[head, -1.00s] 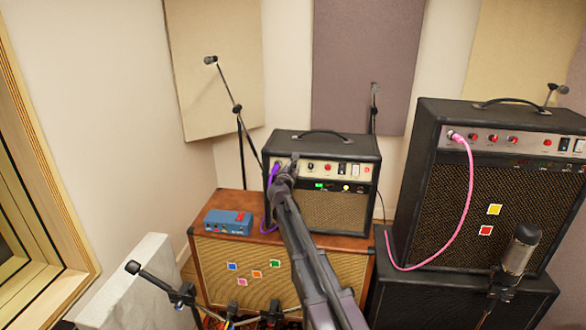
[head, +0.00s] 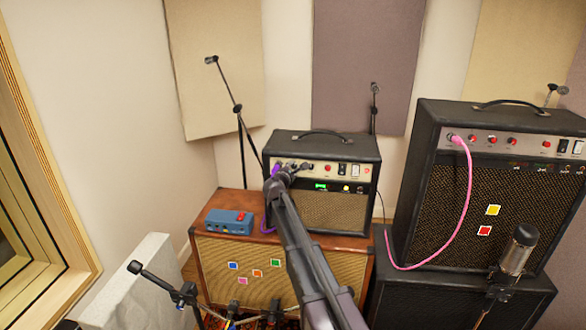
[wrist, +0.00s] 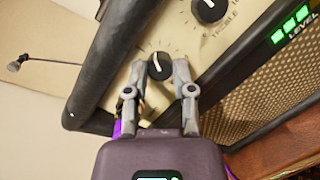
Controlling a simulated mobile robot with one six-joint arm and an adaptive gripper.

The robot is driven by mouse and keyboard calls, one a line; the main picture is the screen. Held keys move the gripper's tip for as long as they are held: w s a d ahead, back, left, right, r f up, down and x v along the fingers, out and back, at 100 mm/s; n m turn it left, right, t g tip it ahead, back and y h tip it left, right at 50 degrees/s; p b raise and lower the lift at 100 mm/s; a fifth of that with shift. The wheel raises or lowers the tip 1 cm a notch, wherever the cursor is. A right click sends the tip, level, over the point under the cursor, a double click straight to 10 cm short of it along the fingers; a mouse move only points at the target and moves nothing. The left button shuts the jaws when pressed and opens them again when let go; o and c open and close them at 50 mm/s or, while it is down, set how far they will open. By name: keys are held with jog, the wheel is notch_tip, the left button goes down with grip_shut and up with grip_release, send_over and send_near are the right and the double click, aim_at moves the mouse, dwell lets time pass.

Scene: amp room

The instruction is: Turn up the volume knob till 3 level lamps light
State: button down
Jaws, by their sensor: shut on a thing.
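The small black amp (head: 325,212) stands on a brown cabinet in the head view. In the wrist view my gripper (wrist: 160,72) is shut on a round black knob (wrist: 159,66) with a white pointer line, one finger on each side. I cannot read this knob's own label; I take it as the volume knob. The knob beside it (wrist: 209,9) has a label that seems to read treble. The level lamps (wrist: 289,25) above the word LEVEL show three lit green segments; they also glow green in the head view (head: 320,186). My gripper (head: 281,171) covers part of the panel there.
A purple cable (head: 268,212) hangs at the amp's left side. A blue pedal box (head: 229,223) sits on the brown cabinet (head: 215,262). A larger amp (head: 455,205) with a pink cable stands at the right. Microphone stands are in front and behind.

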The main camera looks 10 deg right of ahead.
jog(key=shift+w, duration=0.1)
jog(key=shift+c, duration=2.3)
grip_release()
